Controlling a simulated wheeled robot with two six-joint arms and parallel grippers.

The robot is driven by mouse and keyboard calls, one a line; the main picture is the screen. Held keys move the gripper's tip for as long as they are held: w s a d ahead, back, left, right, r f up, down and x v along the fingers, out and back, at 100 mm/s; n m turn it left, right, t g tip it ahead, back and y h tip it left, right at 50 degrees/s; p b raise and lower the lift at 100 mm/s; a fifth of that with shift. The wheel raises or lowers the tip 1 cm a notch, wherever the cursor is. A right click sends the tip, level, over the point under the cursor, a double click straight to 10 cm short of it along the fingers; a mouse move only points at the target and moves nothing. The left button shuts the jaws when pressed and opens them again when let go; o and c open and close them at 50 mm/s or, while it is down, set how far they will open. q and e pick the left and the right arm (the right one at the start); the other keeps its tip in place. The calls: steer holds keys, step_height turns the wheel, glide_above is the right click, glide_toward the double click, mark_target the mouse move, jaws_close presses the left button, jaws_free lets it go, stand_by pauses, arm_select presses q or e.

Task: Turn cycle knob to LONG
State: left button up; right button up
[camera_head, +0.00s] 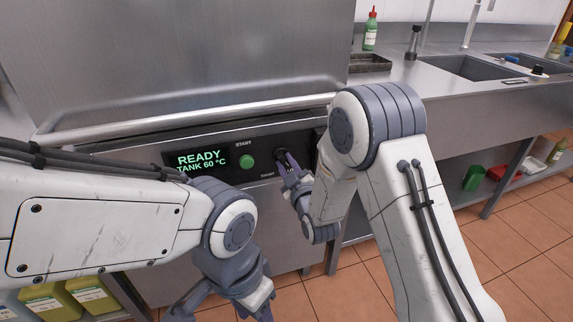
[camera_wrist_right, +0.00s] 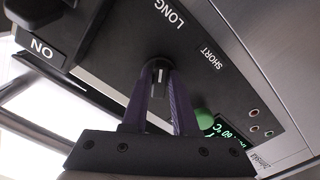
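The cycle knob (camera_wrist_right: 158,82) is a dark knob with a pale mark on the black control panel (camera_wrist_right: 215,95). In the right wrist view its mark points up, roughly toward the LONG label (camera_wrist_right: 169,12); the SHORT label (camera_wrist_right: 211,59) is off to the right. My right gripper (camera_wrist_right: 159,78) has its two purple fingers close against both sides of the knob, seemingly shut on it. In the head view, my right gripper (camera_head: 287,163) reaches the panel and partly hides the knob and LONG label. My left gripper (camera_head: 222,303) hangs low in front, partly cut off; its opening is unclear.
The panel's display (camera_head: 202,162) reads READY, TANK 60 °C. A green START button (camera_head: 246,161) sits left of the knob. A steel handle bar (camera_head: 190,123) runs above the panel. A sink counter (camera_head: 450,85) stands at right; yellow-green jugs (camera_head: 90,293) stand low at left.

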steer(key=shift+o, duration=1.2)
steer(key=p+v, duration=0.1)
steer(key=v, duration=0.9)
steer(key=shift+s, duration=0.25)
steer(key=s+a+f+m+g+h, duration=0.1)
steer(key=s+a+g, duration=0.1)
steer(key=s+g, duration=0.3)
steer(key=s+a+f+m+g, duration=0.1)
steer(key=s+a+g, duration=0.2)
steer(key=s+g, duration=0.1)
steer(key=s+d+r+m+g+h, duration=0.1)
steer(key=s+d+r+g+h, duration=0.2)
steer(key=s, duration=0.7)
steer(key=s+d+g, duration=0.3)
steer(key=s+g, duration=0.2)
steer(key=s, duration=0.5)
step_height(320, 180, up, 24)
steer(key=p, duration=2.3)
steer(key=shift+s+d+m+h, duration=0.2)
steer(key=shift+s+m+h, duration=0.1)
steer(key=shift+s, duration=0.1)
